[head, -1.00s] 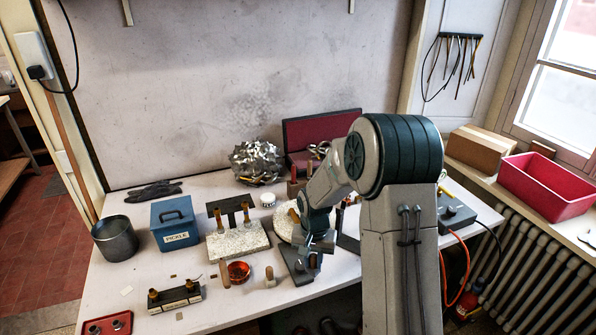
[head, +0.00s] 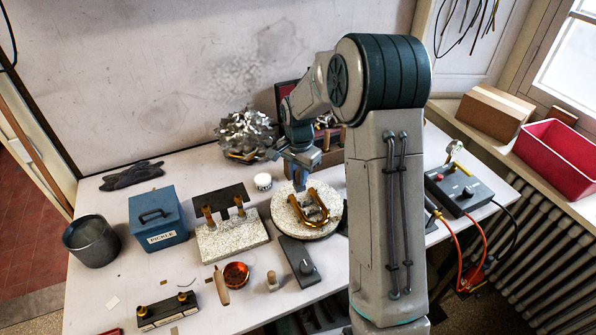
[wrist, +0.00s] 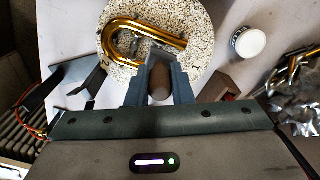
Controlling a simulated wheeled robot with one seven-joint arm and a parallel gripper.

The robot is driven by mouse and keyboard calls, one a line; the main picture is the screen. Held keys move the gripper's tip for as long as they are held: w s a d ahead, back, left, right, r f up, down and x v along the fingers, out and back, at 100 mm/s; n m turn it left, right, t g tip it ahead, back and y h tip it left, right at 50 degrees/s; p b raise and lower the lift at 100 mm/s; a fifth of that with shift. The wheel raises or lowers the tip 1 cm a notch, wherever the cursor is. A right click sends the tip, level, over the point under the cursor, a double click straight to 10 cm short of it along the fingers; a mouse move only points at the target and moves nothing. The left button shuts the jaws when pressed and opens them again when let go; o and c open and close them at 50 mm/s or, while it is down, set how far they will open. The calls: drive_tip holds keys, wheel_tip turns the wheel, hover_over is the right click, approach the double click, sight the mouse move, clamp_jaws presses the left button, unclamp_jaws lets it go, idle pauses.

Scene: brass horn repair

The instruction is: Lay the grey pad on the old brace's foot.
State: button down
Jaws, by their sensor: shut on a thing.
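My gripper (head: 301,184) is above the back left part of a round speckled turntable (head: 328,229). In the wrist view its fingers (wrist: 158,76) are shut on a brown rounded grip; a grey piece shows just beyond it, which I take for the grey pad (wrist: 157,57). The pad's underside is hidden. A U-shaped brass tube (head: 322,212) lies on the turntable, and it curves just past the fingertips in the wrist view (wrist: 125,25). The old brace and its foot cannot be made out clearly; the gripper covers part of that area.
A dark plate with a knob (head: 300,262) lies in front of the turntable. A speckled block with brass pieces (head: 232,240) stands left. A white jar (head: 263,181) and crumpled metal (head: 245,135) are behind. A control box (head: 462,190) stands right.

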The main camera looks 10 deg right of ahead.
drive_tip(key=shift+f+b, duration=0.2)
drive_tip(key=shift+b, duration=0.1)
wheel_tip(320, 180, down, 6)
drive_tip(key=b, duration=0.5)
drive_tip(key=shift+f+b, duration=0.3)
drive_tip(key=shift+f, duration=0.05)
idle(0.6)
drive_tip(key=c, duration=0.7)
unclamp_jaws()
drive_tip(key=shift+r, duration=0.15)
drive_tip(key=shift+r+p, duration=2.1)
drive_tip(key=shift+r, duration=1.3)
